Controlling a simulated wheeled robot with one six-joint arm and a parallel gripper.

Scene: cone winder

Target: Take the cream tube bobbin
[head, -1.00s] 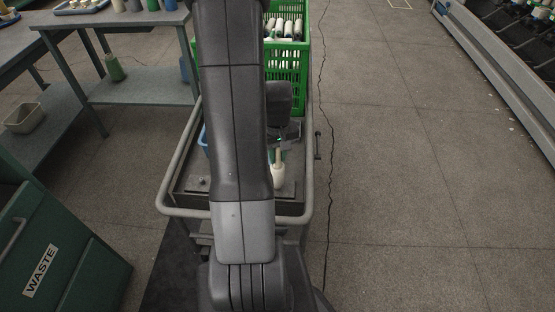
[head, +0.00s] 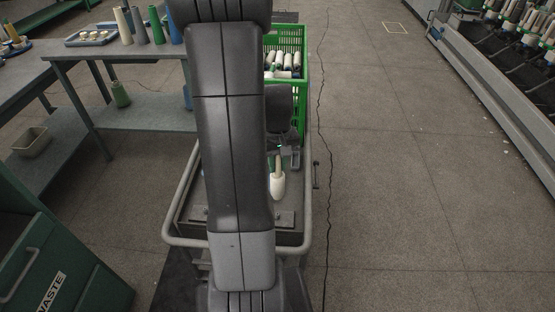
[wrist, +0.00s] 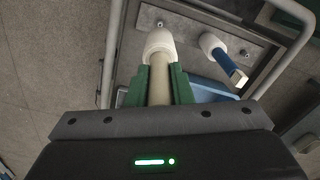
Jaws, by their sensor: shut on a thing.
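The cream tube bobbin has a bare cream tube and white yarn wound on its far end. In the wrist view the cream tube bobbin (wrist: 160,44) points away from me, with its tube between the green fingers of my gripper (wrist: 156,82). My gripper is shut on the tube. In the head view the bobbin (head: 277,187) hangs yarn end down below my gripper (head: 280,153), over the cart. My arm hides much of the cart there.
The cart has a grey rail (head: 309,190). A green crate (head: 300,45) holds several bobbins. A bench (head: 140,118) stands left; floor is clear right.

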